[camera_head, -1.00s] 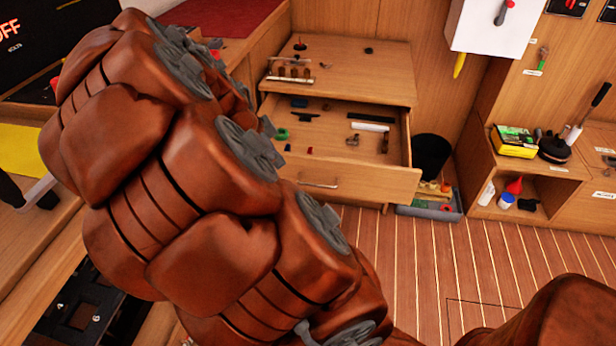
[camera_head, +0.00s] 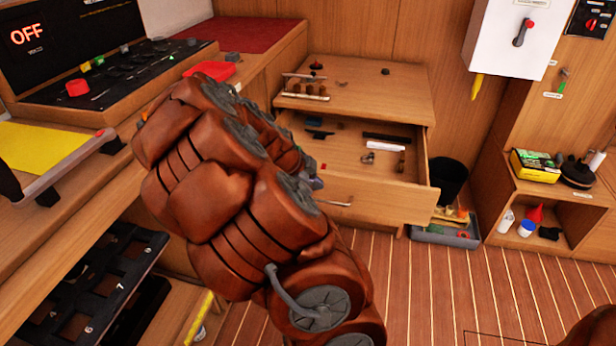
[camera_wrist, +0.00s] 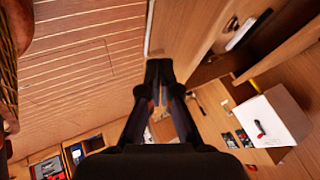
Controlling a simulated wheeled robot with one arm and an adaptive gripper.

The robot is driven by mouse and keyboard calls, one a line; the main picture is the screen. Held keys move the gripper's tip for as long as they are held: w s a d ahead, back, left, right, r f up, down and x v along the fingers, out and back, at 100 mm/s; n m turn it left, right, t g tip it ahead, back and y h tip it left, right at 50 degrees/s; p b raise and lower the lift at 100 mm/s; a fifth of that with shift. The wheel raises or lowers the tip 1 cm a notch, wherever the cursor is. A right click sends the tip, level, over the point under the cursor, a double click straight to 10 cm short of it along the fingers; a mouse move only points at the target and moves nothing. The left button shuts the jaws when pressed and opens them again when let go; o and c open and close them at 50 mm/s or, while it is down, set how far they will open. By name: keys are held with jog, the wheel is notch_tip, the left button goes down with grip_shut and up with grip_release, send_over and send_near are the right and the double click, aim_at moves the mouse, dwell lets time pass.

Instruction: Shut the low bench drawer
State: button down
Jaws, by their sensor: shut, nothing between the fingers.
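The low bench drawer (camera_head: 395,202) stands open under the wooden bench top (camera_head: 375,98) in the head view. Its metal handle (camera_head: 337,201) shows beside my arm, which hides the drawer's left part. Small items lie inside, among them a white tube (camera_head: 381,146) and a black bar. In the wrist view my gripper (camera_wrist: 160,75) is shut and empty. Its fingertips are by the lower end of a wooden panel, seemingly the drawer front (camera_wrist: 182,40). I cannot tell whether they touch it. My gripper is hidden behind my arm in the head view.
A black bin (camera_head: 449,180) and a grey tray (camera_head: 445,236) of items stand right of the drawer. An open shelf (camera_head: 560,215) is farther right. A console (camera_head: 110,85) and a counter with a yellow sheet (camera_head: 40,157) are at left. The plank floor (camera_head: 430,290) in front is clear.

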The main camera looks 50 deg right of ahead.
aim_at(329, 182)
jog(key=shift+w+d+f, duration=0.2)
jog(key=shift+d+f, duration=0.05)
jog(key=shift+d, duration=0.55)
jog(key=shift+w+d+f, duration=0.25)
jog(key=shift+d+f, duration=0.05)
jog(key=shift+d, duration=0.55)
jog(key=shift+w+d+f, duration=0.2)
jog(key=shift+d+f, duration=0.05)
jog(key=shift+d, duration=0.55)
